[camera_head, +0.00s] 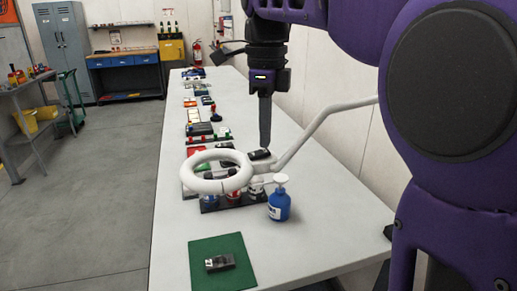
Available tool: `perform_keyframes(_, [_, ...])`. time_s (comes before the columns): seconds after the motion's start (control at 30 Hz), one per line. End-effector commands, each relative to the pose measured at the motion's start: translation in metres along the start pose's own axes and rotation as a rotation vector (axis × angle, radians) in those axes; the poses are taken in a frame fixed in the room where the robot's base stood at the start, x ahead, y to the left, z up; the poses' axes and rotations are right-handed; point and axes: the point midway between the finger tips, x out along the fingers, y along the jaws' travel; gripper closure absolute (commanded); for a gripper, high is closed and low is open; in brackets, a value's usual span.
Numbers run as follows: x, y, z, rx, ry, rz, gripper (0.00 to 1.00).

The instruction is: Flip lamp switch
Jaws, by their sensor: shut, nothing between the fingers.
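A white lamp (216,171) with a ring-shaped head hangs over the long table on a pale jointed arm that comes from the wall side at the right. A small dark part, which may be the switch (259,155), sits near where the ring meets the arm; its setting is too small to tell. My gripper (265,144) points straight down with its fingers shut and empty. Its tips appear just above or at this dark part; I cannot tell whether they touch it.
A blue bottle with a white top (279,203) stands right of the ring. A green mat (222,264) with a small dark metal part (220,262) lies in front. A dark rack (235,203) is under the ring. Several items line the white table (183,232) farther back.

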Motion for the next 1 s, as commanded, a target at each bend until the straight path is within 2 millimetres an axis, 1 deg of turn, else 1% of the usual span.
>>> perform_keyframes(1.0, [0.015, 0.000, 0.000, 0.000, 0.000, 0.001, 1.00])
